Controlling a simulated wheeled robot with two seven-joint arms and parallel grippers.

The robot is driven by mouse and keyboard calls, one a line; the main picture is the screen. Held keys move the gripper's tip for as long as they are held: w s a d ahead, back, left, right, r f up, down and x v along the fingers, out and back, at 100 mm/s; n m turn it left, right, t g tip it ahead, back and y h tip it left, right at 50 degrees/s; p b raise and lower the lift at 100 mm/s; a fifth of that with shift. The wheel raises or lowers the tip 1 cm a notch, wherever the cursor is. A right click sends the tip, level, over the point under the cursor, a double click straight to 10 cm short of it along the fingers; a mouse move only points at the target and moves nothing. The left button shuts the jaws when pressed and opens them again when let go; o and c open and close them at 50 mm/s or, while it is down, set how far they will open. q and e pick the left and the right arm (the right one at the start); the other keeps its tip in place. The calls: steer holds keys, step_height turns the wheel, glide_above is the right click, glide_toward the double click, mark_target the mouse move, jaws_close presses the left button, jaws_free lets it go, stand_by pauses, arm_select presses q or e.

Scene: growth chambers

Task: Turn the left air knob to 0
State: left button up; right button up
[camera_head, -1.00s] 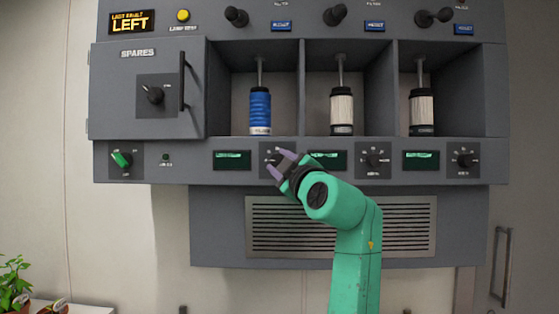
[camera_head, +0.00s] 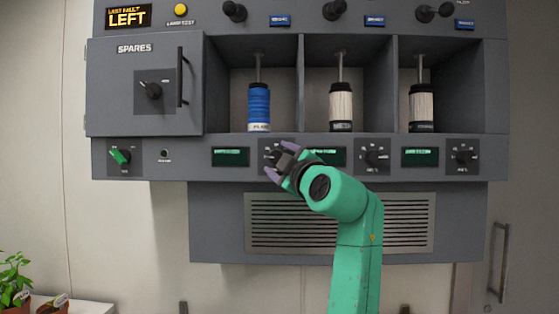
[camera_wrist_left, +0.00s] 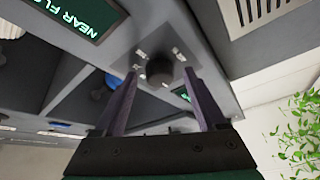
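The left air knob (camera_head: 277,157) is a dark dial on the lower strip of the grey panel, right of the first green display. My gripper partly covers it in the head view. In the left wrist view, the round dark knob (camera_wrist_left: 160,70) sits beyond and between the two purple fingertips, with white scale marks around it; its pointer setting cannot be read. My left gripper (camera_head: 280,160) is open, with a finger on each side of the knob (camera_wrist_left: 160,74) and visible gaps to it. Contact is not visible. My right gripper is out of view.
Green displays (camera_head: 230,157) and two similar knobs, one in the middle (camera_head: 372,157) and one at the right (camera_head: 463,157), line the strip. Above are bays with a blue cartridge (camera_head: 259,107) and two white ones. A vent grille (camera_head: 400,222) lies below. Plants (camera_head: 14,280) stand lower left.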

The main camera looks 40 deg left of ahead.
arm_select(q)
steer(key=b+v, duration=0.5)
steer(key=v, duration=0.9)
steer(key=shift+s+d, duration=0.2)
